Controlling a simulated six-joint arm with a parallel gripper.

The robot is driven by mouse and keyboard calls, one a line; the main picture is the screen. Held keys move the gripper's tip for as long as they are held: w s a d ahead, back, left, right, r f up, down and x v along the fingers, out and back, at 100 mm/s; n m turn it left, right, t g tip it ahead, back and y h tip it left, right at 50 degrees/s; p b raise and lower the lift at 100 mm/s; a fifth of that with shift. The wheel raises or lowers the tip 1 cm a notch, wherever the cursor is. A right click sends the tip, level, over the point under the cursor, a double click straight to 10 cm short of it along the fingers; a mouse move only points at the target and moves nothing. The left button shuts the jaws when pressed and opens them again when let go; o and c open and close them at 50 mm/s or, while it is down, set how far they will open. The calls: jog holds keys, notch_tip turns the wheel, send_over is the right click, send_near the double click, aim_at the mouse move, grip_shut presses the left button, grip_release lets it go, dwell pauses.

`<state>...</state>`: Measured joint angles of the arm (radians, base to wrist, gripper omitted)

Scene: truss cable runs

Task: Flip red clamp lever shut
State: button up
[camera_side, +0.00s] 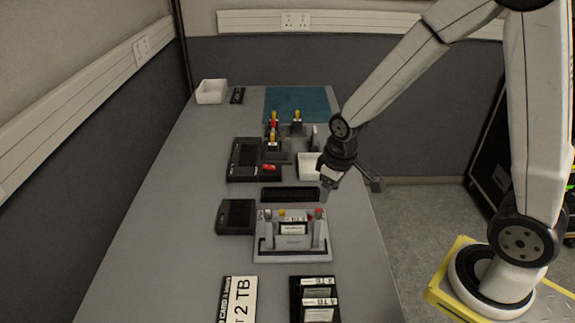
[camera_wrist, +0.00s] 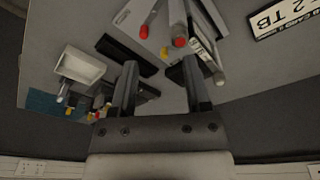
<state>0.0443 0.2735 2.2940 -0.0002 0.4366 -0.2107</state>
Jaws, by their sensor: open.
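A grey clamp fixture (camera_side: 292,243) stands on the table with a labelled block between its uprights. A red-tipped part, which looks like the red lever (camera_side: 318,213), stands up at its right end. In the wrist view two red ends show above the fingers, one on a grey post (camera_wrist: 180,42) and one to its left (camera_wrist: 144,32). I cannot tell which is the lever's tip. My gripper (camera_side: 327,190) points down above and behind the fixture's right end. Its two fingers (camera_wrist: 158,70) are apart with nothing between them, and it appears clear of the lever.
A black bar (camera_side: 290,195) lies behind the fixture, and a black box (camera_side: 236,217) is to its left. A white tray (camera_side: 309,166) and yellow-topped posts (camera_side: 297,122) stand farther back. Label plates (camera_side: 238,300) lie in front. The table's left side is clear.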

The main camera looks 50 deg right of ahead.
jog(key=w+d+f+n, duration=0.1)
jog(key=w+f, duration=0.1)
jog(key=w+d+f+g, duration=0.1)
jog(key=w+f, duration=0.1)
jog(key=w, duration=0.1)
jog(key=w+d+f+n, duration=0.1)
jog(key=w+f, duration=0.1)
jog(key=f, duration=0.1)
jog(key=shift+w+n+g, duration=0.3)
jog(key=shift+f, duration=0.1)
jog(key=shift+f, duration=3.8)
jog(key=shift+d, duration=0.1)
grip_shut()
